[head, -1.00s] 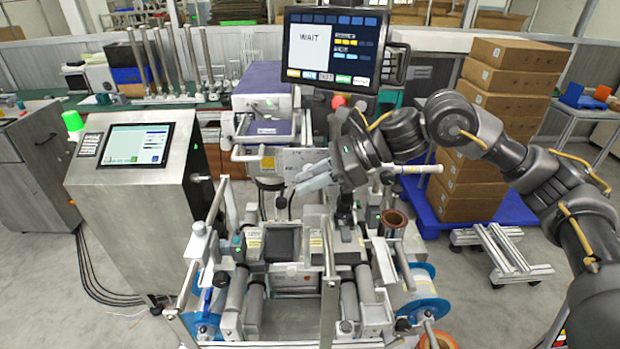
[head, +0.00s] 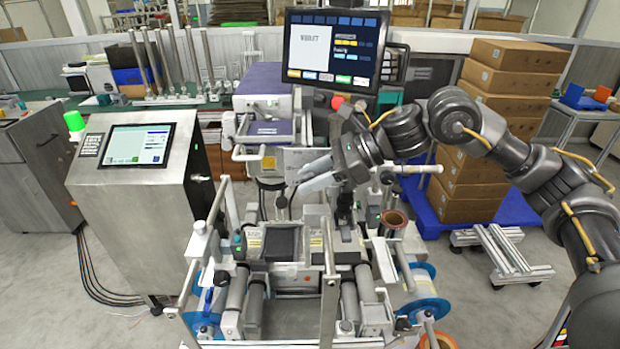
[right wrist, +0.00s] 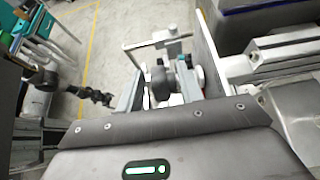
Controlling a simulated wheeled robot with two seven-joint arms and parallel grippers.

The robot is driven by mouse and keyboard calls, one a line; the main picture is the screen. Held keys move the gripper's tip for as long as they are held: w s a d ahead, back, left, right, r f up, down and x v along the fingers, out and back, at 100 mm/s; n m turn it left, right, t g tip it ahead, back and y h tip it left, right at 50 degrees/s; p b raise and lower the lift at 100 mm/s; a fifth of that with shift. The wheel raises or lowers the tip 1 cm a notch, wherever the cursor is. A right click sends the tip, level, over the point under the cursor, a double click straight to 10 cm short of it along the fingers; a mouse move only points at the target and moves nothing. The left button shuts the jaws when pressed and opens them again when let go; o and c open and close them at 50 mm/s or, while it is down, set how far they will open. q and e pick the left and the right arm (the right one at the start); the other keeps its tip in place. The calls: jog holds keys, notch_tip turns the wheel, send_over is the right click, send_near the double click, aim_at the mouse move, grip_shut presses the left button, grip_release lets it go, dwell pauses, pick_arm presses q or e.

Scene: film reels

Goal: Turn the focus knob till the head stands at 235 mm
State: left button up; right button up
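My right gripper (head: 302,178) is beside the front of the machine's print unit (head: 305,160), its pale fingers pointing left. In the right wrist view, the two fingers (right wrist: 160,92) stand apart, with a dark rounded part (right wrist: 159,84) showing between or just beyond them. It may be the focus knob; I cannot tell whether the fingers touch it. A black arm, likely my left, shows small in the right wrist view, with its gripper (right wrist: 104,98) too small to read. The monitor (head: 333,50) shows a word and coloured bars; no millimetre value is legible.
A steel cabinet with a screen (head: 138,146) stands at the left. The machine's rollers and film reels (head: 423,285) fill the lower middle. Stacked cartons (head: 505,115) stand on a blue pallet at the right.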

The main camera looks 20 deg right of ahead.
jog(key=b+v, duration=0.3)
jog(key=v, duration=0.7)
jog(key=shift+d, duration=0.2)
